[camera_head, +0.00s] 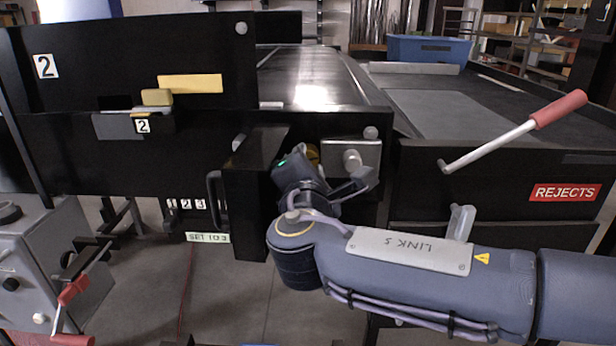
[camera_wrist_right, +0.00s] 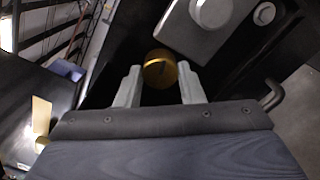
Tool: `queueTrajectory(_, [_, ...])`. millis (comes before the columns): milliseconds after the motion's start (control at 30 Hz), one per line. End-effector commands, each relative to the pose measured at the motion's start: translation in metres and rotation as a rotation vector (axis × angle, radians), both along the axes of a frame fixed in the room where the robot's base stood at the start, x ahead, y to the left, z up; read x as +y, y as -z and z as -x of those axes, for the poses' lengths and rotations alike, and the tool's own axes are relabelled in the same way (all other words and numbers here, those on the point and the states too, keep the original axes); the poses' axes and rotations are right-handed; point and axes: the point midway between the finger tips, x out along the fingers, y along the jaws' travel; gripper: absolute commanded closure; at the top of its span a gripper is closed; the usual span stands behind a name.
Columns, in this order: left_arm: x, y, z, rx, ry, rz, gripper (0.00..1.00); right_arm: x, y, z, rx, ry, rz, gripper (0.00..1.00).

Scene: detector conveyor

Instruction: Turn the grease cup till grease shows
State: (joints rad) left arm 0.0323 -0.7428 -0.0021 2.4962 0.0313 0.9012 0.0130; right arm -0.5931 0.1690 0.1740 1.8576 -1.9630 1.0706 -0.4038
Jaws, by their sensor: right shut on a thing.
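The grease cup (camera_wrist_right: 160,70) is a small round brass cap in the dark recess at the end of the conveyor. It also shows in the head view (camera_head: 313,154), partly hidden behind my wrist. My right gripper (camera_wrist_right: 159,77) has one pale finger on each side of the cup and is shut on it. In the head view my right arm comes in from the right, and its fingertips are hidden. No grease can be made out on the cup in either view. My left gripper is not in view.
A grey bearing block (camera_head: 352,158) with a round knob sits just right of the cup. A red-handled lever (camera_head: 515,132) sticks out above the REJECTS panel. A black box (camera_head: 250,195) with a handle stands close left of my wrist. A blue bin (camera_head: 428,49) stands behind.

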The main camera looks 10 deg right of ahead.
Motion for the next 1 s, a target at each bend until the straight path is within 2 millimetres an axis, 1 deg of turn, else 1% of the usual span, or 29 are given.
queueTrajectory(33, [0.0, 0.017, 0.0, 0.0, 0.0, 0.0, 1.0, 0.0, 0.008, 0.0, -0.011, 0.0, -0.04, 0.88])
queueTrajectory(200, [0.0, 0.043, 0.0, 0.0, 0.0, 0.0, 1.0, -0.001, 0.009, 0.0, -0.039, 0.001, -0.182, 0.88])
queueTrajectory(400, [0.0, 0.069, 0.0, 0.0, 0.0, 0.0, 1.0, -0.001, 0.008, 0.0, -0.071, 0.0, -0.343, 0.88])
queueTrajectory(700, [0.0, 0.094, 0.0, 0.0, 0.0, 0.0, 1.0, 0.0, 0.005, 0.0, -0.105, 0.0, -0.519, 0.88])
queueTrajectory(1000, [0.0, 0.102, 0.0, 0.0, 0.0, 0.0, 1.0, 0.0, 0.003, 0.0, -0.118, 0.001, -0.594, 0.88])
